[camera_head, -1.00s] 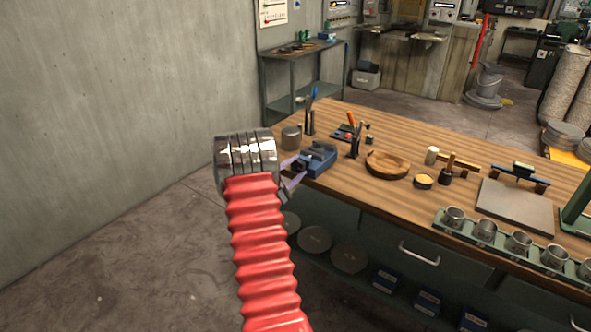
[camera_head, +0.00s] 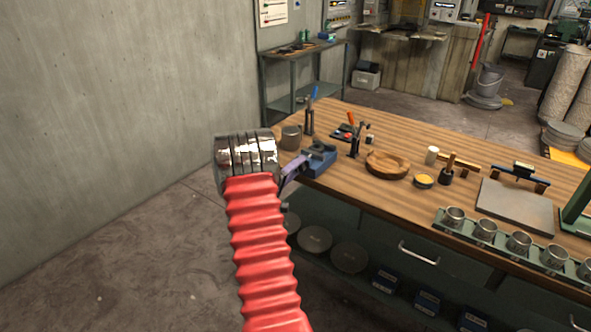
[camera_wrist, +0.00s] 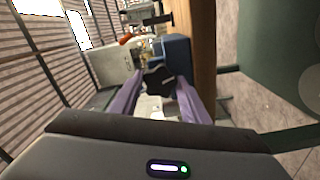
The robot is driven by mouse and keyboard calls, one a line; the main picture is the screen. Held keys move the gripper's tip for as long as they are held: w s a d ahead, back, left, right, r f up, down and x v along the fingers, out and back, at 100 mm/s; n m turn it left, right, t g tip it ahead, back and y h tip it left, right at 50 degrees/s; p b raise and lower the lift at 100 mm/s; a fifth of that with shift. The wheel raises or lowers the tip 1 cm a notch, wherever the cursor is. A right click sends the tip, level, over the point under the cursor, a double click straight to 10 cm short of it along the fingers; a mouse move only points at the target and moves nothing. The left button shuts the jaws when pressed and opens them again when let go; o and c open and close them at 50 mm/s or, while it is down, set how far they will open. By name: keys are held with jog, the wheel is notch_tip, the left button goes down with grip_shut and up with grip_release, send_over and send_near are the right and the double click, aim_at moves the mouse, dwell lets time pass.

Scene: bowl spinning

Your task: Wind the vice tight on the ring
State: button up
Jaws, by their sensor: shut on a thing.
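The blue vice (camera_head: 320,160) sits at the near left corner of the wooden bench; its blue body also shows in the wrist view (camera_wrist: 178,50). A dark, lobed knob (camera_wrist: 159,80) stands at the vice's near end. My gripper (camera_wrist: 157,88) has its two purple fingers on either side of this knob and is shut on it. In the head view my gripper (camera_head: 294,170) reaches the vice from the left, partly hidden behind my arm. I cannot make out the ring or the gap between the vice jaws.
A grey metal tin (camera_head: 291,137) stands just left of the vice on the workbench (camera_head: 400,141). Upright tools (camera_head: 355,141) and a wooden bowl (camera_head: 388,164) stand to its right. A green tray (camera_head: 468,236) of metal cups lies along the front edge. Open floor lies left of the bench.

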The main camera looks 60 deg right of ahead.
jog(key=m, duration=0.5)
jog(key=shift+s+a+f+m, duration=0.1)
jog(key=shift+f+m, duration=0.2)
jog(key=shift+f, duration=0.1)
jog(key=m, duration=0.5)
jog(key=shift+f+m, duration=0.1)
jog(key=shift+m, duration=0.2)
jog(key=o, duration=1.1)
jog(key=shift+r, duration=0.25)
jog(key=shift+c, duration=0.2)
jog(key=w+a, duration=0.2)
jog(key=a, duration=1.1)
jog(key=shift+w+a, duration=0.2)
jog(key=shift+a, duration=0.05)
